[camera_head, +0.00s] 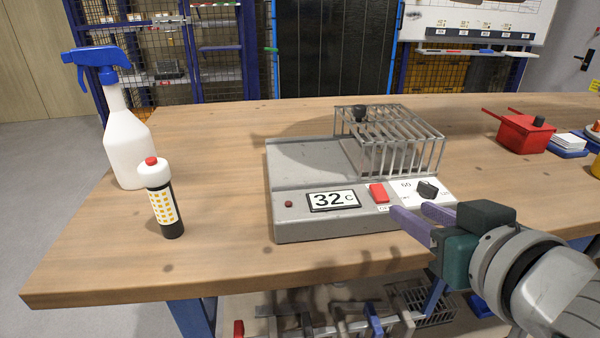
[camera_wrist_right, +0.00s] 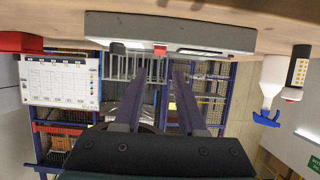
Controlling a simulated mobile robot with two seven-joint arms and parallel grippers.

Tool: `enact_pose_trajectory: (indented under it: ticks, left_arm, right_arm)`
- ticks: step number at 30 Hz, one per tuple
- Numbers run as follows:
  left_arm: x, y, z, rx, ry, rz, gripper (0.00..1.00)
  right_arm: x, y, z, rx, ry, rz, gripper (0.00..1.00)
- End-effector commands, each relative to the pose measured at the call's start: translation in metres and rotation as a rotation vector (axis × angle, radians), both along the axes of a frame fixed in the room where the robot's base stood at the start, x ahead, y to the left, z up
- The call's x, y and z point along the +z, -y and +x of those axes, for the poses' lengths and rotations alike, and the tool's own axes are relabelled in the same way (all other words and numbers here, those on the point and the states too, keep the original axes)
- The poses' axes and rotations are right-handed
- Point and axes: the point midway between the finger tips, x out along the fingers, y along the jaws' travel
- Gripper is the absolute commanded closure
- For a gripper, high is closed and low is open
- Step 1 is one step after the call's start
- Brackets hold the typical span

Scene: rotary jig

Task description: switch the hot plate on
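The grey hot plate (camera_head: 330,232) stands on the wooden bench. Its display (camera_head: 333,201) reads 32 C, and a small dark red lamp (camera_head: 289,204) sits left of it. A red switch (camera_head: 378,193) is on the front panel, with a black knob (camera_head: 428,189) to its right. My right gripper (camera_head: 412,208) is open and empty, its purple fingers just in front of the switch and knob. In the right wrist view, the hot plate (camera_wrist_right: 215,35) is upside down and the red switch (camera_wrist_right: 160,50) lines up between the fingertips (camera_wrist_right: 160,72). My left gripper is out of view.
A wire cage (camera_head: 425,145) covers the hot plate's right rear. A spray bottle (camera_head: 124,145) and a white-capped bottle (camera_head: 162,205) stand at the left. A red box (camera_head: 524,135) is at the right.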

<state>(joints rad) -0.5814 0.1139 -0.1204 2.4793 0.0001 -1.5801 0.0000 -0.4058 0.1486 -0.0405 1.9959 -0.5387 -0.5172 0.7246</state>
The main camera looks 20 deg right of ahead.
Motion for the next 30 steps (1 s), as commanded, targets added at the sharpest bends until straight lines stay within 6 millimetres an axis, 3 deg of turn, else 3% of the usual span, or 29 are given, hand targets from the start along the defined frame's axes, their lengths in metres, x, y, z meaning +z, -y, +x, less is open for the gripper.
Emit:
enact_pose_trajectory:
  ticks: [15,28,30]
  left_arm:
    - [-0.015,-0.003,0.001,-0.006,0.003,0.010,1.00]
    - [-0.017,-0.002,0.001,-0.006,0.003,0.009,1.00]
    - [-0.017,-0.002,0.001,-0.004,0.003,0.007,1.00]
  right_arm:
    - [-0.032,0.018,0.075,0.001,0.002,-0.001,0.60]
    - [-0.036,0.020,0.086,0.001,-0.001,0.000,0.60]
    - [-0.036,0.020,0.086,0.001,-0.001,0.000,0.67]
